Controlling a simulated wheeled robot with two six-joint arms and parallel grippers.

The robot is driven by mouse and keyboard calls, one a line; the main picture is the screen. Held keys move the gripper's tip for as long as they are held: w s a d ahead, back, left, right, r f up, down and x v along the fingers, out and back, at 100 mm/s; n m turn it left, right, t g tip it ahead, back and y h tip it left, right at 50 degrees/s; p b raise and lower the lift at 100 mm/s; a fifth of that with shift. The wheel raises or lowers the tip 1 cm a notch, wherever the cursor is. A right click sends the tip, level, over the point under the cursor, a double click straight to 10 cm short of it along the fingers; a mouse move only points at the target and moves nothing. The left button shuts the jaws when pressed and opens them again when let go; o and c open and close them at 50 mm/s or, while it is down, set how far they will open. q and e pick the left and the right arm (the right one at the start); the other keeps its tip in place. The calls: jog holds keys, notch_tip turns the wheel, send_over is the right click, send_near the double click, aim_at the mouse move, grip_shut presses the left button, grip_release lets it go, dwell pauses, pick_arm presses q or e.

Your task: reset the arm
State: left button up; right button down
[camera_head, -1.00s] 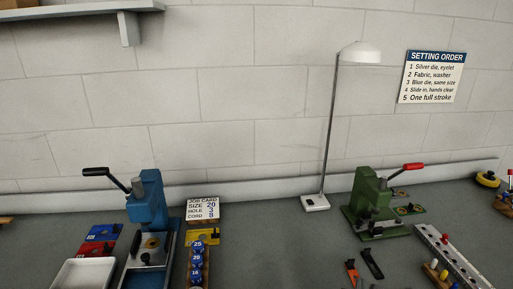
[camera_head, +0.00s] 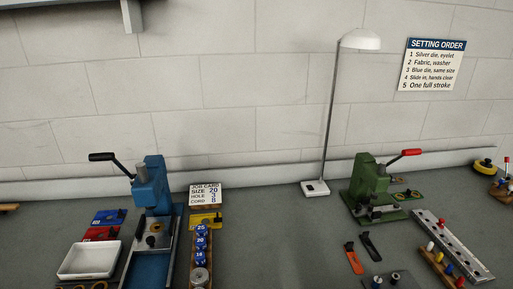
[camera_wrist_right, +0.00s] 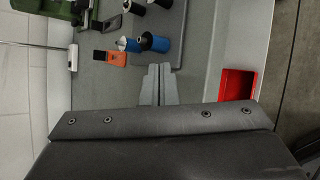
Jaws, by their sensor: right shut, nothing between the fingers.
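My right gripper (camera_wrist_right: 158,85) shows in the right wrist view with its two grey fingers together and nothing between them. It is over the grey bench top, near the bench edge. The right arm does not show in the head view. My left gripper is in neither view. The blue press (camera_head: 151,190) with a black-handled lever stands at the left of the bench in the head view. The green press (camera_head: 371,185) with a red-handled lever stands at the right.
A white tray (camera_head: 90,260) sits left of the blue press. A job card (camera_head: 205,194) stands beside it. A lamp (camera_head: 316,187) stands between the presses. A perforated rail (camera_head: 452,245) lies at the right. A red bin (camera_wrist_right: 238,84) shows by the bench edge.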

jog(key=s+a+m+g+y, duration=0.25)
jog(key=s+m+g, duration=0.35)
jog(key=s+m, duration=1.45)
notch_tip(320, 180, down, 26)
jog(key=s+d+g+y, duration=0.1)
jog(key=d, duration=0.2)
jog(key=s+a+f+g, duration=0.1)
jog(key=s+a+f, duration=0.1)
jog(key=s+f, duration=1.2)
jog(key=shift+s+f+g+b, duration=0.3)
jog(key=shift+s+f+b, duration=0.1)
jog(key=shift+f, duration=0.25)
jog(key=shift+n+y, duration=0.25)
